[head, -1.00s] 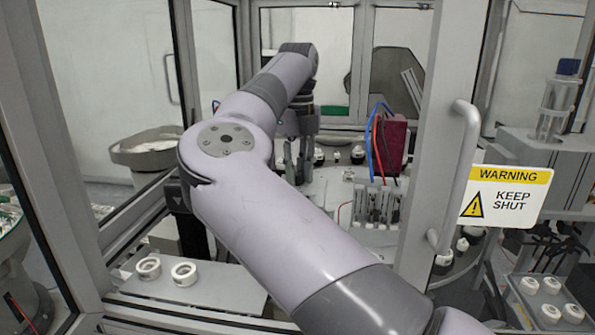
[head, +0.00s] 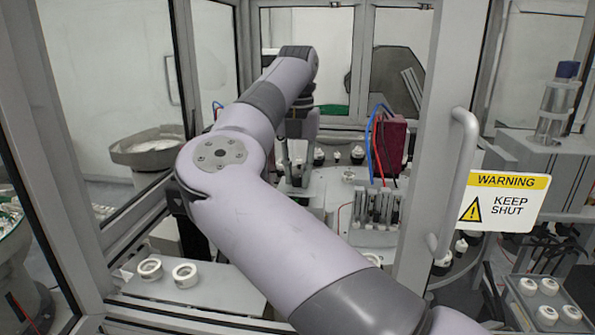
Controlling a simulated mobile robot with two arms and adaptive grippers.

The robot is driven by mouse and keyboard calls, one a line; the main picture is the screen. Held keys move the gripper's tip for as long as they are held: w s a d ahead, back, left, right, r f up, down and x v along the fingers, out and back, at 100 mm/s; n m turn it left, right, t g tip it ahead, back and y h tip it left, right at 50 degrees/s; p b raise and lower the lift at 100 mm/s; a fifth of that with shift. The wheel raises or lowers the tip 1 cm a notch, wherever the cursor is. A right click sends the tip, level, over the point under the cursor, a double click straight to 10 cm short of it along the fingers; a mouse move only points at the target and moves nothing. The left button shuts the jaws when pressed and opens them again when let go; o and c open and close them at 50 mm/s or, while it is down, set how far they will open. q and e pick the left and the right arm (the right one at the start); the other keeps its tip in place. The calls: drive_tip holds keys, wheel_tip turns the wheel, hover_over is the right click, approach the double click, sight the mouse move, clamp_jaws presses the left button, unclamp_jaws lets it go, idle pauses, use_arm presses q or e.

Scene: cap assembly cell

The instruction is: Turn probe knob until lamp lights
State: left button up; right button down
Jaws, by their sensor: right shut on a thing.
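My right arm reaches through the open front of the cell, and my right gripper (head: 297,172) points down over the machine deck at the back. Its fingers are small in view and partly behind my own arm. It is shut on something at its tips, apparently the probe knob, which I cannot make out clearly. I cannot pick out a lit lamp. My left gripper is not in view.
A dark red block (head: 391,143) with blue and red wires stands right of the gripper. The door frame with a handle (head: 457,180) and a warning sign (head: 503,201) is close on the right. White rings (head: 185,275) lie on the front left ledge.

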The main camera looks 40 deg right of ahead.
sight(297, 175)
drive_tip(key=shift+r+m, duration=0.1)
drive_tip(key=shift+m, duration=0.4)
drive_tip(key=c, duration=1.4)
unclamp_jaws()
wheel_tip(297, 175, up, 12)
